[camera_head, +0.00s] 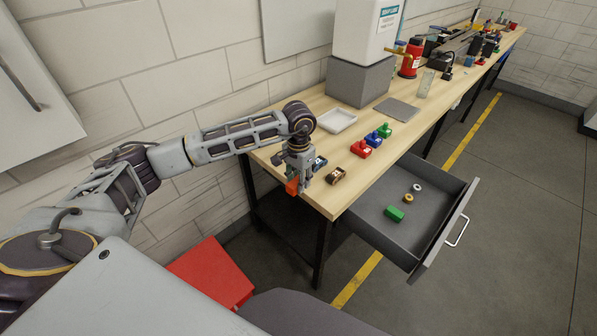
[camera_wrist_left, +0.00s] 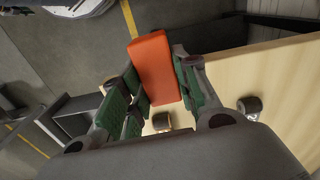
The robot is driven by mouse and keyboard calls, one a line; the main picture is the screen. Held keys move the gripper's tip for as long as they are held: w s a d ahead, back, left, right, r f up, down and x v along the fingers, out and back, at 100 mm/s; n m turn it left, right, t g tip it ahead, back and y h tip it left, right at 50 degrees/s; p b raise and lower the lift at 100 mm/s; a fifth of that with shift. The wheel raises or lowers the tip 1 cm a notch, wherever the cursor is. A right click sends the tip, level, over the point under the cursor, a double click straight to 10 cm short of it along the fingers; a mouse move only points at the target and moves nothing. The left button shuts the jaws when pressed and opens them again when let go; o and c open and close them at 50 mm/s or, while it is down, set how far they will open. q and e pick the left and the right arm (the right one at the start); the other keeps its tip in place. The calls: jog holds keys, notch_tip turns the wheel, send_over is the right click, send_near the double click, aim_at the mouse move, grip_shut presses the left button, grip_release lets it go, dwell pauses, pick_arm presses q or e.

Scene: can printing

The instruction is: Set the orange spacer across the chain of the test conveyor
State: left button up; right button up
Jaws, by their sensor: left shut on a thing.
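The orange spacer (camera_head: 292,187) is a flat rectangular block. My left gripper (camera_head: 297,180) is shut on it, holding it near the bench's near left edge. In the left wrist view the spacer (camera_wrist_left: 154,62) sits between the green-padded fingers (camera_wrist_left: 158,92), with much of it sticking out past them. Whether it touches the bench I cannot tell. The test conveyor and its chain cannot be made out for sure; dark equipment (camera_head: 455,45) stands far along the bench. My right gripper is not in view.
On the wooden bench (camera_head: 300,120) are a brown small block (camera_head: 336,176), red (camera_head: 361,149), blue (camera_head: 374,138) and green (camera_head: 385,129) pieces, and a white tray (camera_head: 337,121). A red box (camera_head: 212,275) is below.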

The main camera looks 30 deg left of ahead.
pick_arm(q)
jog(key=s+d+f+n, duration=0.1)
jog(key=s+f, duration=0.3)
jog(key=f, duration=0.6)
jog(key=s+d+f+n, duration=0.2)
jog(key=s+d+f, duration=0.1)
jog(key=f, duration=0.8)
jog(key=shift+s, duration=0.8)
jog(key=shift+d, duration=0.1)
jog(key=shift+f, duration=0.1)
